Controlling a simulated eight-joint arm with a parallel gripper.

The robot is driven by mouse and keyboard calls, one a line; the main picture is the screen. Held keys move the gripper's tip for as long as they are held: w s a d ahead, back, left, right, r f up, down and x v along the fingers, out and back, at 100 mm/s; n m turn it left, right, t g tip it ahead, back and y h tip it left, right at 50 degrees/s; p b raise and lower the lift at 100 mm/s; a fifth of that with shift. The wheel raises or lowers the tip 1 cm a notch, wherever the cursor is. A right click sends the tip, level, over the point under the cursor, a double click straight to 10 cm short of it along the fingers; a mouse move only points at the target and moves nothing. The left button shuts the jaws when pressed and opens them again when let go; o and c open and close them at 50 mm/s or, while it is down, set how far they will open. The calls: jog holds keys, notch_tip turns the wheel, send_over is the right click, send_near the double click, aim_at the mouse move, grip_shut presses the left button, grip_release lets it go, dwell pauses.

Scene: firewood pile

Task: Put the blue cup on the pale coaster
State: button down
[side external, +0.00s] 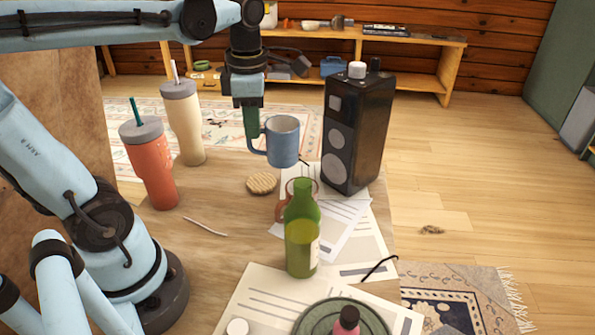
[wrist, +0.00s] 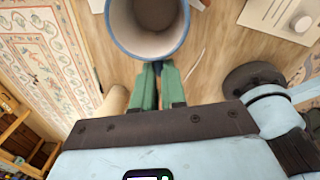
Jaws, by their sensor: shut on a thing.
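The blue cup (side external: 283,141) is upright and looks raised above the table in the side view. Its open rim and inside show in the wrist view (wrist: 150,25). My gripper (side external: 251,127) is shut on the cup's handle, at the cup's left side. In the wrist view its green fingers (wrist: 158,85) meet at the cup's near side, and the handle is hidden between them. The pale coaster (side external: 261,184) is a round, ridged tan disc on the table, below and a little left of the cup. I cannot make out the coaster in the wrist view.
A black speaker (side external: 355,132) stands right of the cup. A green bottle (side external: 302,230) stands in front, with a reddish mug (side external: 284,208) partly behind it. Orange (side external: 150,165) and cream (side external: 184,122) tumblers stand left. Papers (side external: 345,225) lie at right. Table around the coaster's left is clear.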

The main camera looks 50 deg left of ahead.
jog(key=a+f+m, duration=0.2)
jog(key=a+f, duration=0.7)
jog(key=f, duration=0.1)
jog(key=shift+a+f, duration=0.25)
jog(key=shift+a, duration=0.1)
dwell(0.4)
jog(key=c, duration=1.2)
grip_release()
jog(key=shift+f, duration=0.1)
